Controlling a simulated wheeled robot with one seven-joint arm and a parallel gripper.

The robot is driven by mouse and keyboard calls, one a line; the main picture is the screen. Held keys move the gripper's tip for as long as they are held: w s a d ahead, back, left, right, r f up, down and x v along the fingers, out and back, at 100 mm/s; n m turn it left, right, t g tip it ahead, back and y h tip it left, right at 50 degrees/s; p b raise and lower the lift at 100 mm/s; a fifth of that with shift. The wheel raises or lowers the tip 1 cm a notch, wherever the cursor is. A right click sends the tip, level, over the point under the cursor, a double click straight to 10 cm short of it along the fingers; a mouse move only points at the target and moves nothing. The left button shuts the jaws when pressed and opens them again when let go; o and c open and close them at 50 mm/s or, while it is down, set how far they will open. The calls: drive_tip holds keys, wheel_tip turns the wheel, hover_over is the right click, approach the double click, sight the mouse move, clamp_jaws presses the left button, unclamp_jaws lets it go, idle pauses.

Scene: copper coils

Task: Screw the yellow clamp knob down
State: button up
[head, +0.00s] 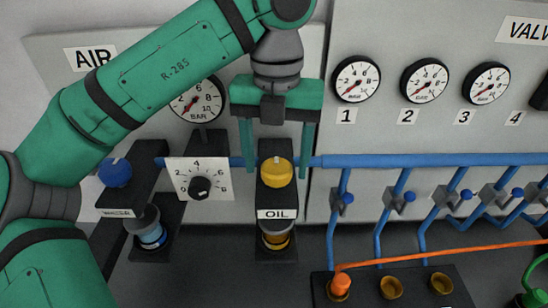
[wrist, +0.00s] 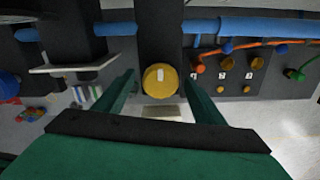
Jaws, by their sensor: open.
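The yellow clamp knob (head: 277,171) sits on top of the black block labelled OIL, with a white mark on its face. In the wrist view the yellow knob (wrist: 160,79) lies between and a little beyond my finger tips. My gripper (head: 276,168) is open, with one green finger on each side of the knob. In the wrist view my gripper (wrist: 159,82) shows both fingers apart, with gaps to the knob. I cannot tell how far the knob's height is from the fingertips.
A blue knob (head: 115,172) on the WATER block and a dial plate (head: 199,179) stand to the left. A blue pipe (head: 420,160) runs behind, with valves at right. An orange plug (head: 340,286) with a cable stands in the black socket block at the lower right.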

sight(276, 166)
wheel_tip(276, 166, up, 11)
idle(0.6)
drive_tip(key=shift+w+f, duration=0.15)
drive_tip(key=shift+w, duration=0.05)
